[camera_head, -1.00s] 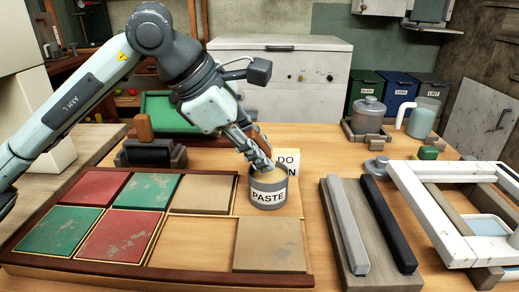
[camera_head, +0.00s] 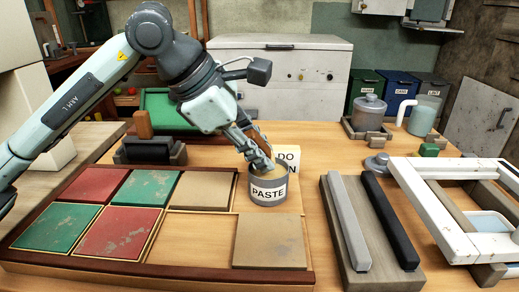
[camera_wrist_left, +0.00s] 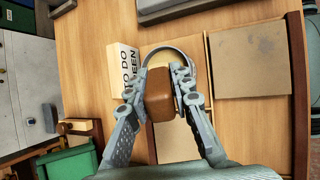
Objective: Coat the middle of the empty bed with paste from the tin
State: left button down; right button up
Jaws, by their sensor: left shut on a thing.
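A grey tin labelled PASTE (camera_head: 268,190) stands open on the table at the tray's far right corner. My left gripper (camera_head: 262,158) is at its mouth, shut on a tool with a brown handle (camera_wrist_left: 161,105). The tool's lower end is hidden in the tin, so I cannot tell what kind it is. The wrist view shows the tin's rim (camera_wrist_left: 186,56) around the held tool. The empty bed (camera_head: 190,238) is a bare wood-coloured space in the dark-framed tray (camera_head: 150,268), between a red tile (camera_head: 116,234) and a tan tile (camera_head: 270,242). My right gripper is out of view.
A white card (camera_head: 288,156) stands behind the tin. To the right, a grey bar (camera_head: 346,225) and a black bar (camera_head: 388,222) lie on a board, beside a white frame (camera_head: 425,215). A dark block (camera_head: 150,152) stands behind the tray.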

pick_arm(q)
jog(key=shift+f+b, duration=0.25)
jog(key=shift+b, duration=0.1)
dwell(1.1)
jog(key=shift+r, duration=0.1)
jog(key=shift+r+p, duration=1.9)
jog(key=shift+r, duration=1.7)
